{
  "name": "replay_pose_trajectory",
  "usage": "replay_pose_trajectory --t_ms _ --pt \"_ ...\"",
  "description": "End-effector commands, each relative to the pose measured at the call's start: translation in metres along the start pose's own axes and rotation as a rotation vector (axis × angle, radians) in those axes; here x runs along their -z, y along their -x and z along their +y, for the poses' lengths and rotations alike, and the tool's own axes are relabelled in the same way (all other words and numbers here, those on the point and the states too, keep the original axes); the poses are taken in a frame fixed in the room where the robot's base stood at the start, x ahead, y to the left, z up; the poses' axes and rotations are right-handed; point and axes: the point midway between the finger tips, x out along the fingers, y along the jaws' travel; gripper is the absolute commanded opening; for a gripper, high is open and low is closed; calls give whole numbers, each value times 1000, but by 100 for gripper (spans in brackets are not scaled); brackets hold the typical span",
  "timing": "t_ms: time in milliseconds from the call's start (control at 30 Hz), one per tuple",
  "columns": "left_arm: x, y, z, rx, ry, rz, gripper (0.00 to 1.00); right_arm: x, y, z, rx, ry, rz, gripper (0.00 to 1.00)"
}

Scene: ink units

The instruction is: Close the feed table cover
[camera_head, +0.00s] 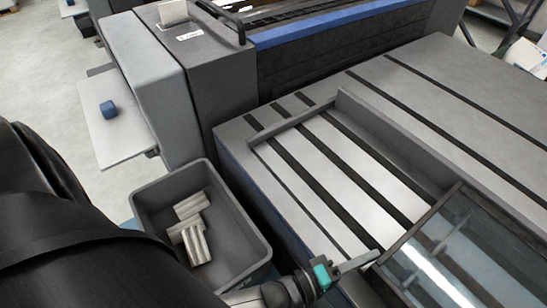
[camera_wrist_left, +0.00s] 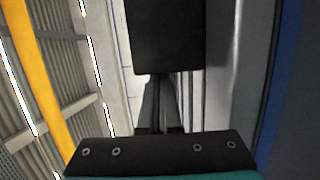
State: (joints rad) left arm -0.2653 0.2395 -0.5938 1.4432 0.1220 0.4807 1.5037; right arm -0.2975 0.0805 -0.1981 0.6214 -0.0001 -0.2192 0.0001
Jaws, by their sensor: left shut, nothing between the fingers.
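The feed table cover (camera_head: 465,255), a glass pane in a dark frame, is at the lower right of the head view and runs out of the picture. The striped feed table bed (camera_head: 335,165) to its left is uncovered. My left gripper (camera_head: 372,258) is at the lower middle, shut and empty, its fingers pointing right. The fingertips are close to the cover frame's left edge; I cannot tell whether they touch. In the left wrist view the thin fingers (camera_wrist_left: 167,105) point at a black block that I cannot identify. My right gripper is not in view.
A grey bin (camera_head: 235,225) with several metal pieces (camera_head: 192,225) stands left of the feed table. Behind it, a pale shelf (camera_head: 120,140) carries a blue knob-like piece (camera_head: 107,109). A raised grey rail (camera_head: 385,140) borders the bed's far side.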

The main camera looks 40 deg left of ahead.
Motion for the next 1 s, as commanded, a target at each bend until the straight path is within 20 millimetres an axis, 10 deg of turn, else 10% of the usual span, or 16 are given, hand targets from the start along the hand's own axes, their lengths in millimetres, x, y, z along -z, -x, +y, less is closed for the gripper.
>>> replay_pose_trajectory --t_ms 467,1000 --pt "-4 10 -1 3 2 -8 0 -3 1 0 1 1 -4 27" --pt "0 127 -1 4 1 -3 0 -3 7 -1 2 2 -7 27"
